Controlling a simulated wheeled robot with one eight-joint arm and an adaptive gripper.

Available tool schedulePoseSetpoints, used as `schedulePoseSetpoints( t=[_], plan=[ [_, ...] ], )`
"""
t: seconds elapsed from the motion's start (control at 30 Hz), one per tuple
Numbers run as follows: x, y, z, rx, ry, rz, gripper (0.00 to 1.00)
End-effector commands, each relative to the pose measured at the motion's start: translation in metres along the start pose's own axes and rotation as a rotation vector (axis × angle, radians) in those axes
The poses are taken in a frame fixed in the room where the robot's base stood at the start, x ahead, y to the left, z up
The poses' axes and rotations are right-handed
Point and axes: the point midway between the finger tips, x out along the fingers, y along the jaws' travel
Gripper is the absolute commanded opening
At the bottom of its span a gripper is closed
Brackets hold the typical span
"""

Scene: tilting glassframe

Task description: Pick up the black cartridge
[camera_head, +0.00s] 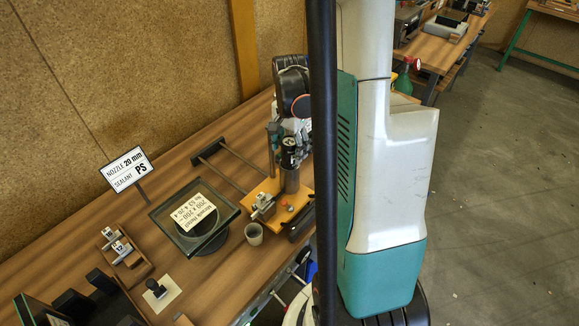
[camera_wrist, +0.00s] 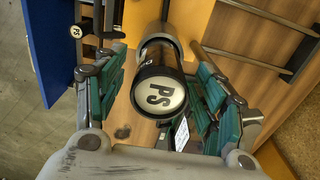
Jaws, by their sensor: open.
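The black cartridge (camera_wrist: 158,85) stands in a grey metal cylinder (camera_wrist: 151,24) in the wrist view. Its pale round end, marked PS, faces the camera. My gripper (camera_wrist: 158,68) is open, with teal-padded fingers on both sides of the cartridge. Gaps show between the pads and the cartridge, so it is not gripped. In the head view the dark top of the cartridge (camera_head: 290,150) shows above the metal cylinder (camera_head: 289,180), close beside my gripper (camera_head: 283,138). My arm partly hides the fingers there.
A sign (camera_head: 128,168) reads nozzle 20 mm, sealant PS. A framed glass pane (camera_head: 167,222) on a round stand, a small cup (camera_head: 254,234) and an orange board (camera_head: 268,190) with a small vise (camera_head: 262,206) are nearby. Bare wood (camera_head: 222,278) lies in front.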

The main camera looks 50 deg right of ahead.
Motion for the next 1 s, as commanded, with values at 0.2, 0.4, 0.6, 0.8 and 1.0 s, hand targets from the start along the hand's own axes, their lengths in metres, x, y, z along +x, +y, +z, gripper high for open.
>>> schedulePoseSetpoints(
  t=[0.2,0.4,0.6,0.8,1.0],
  plan=[
    [0.021,0.000,0.000,0.000,0.000,0.000,0.64],
    [0.022,0.000,0.000,0.000,0.000,0.000,0.64],
    [0.022,0.000,0.000,0.000,0.000,0.000,0.28],
    [0.021,0.000,0.000,0.000,0.000,0.000,0.00],
    [0.021,0.000,0.000,0.000,0.000,0.000,0.00]
  ],
)
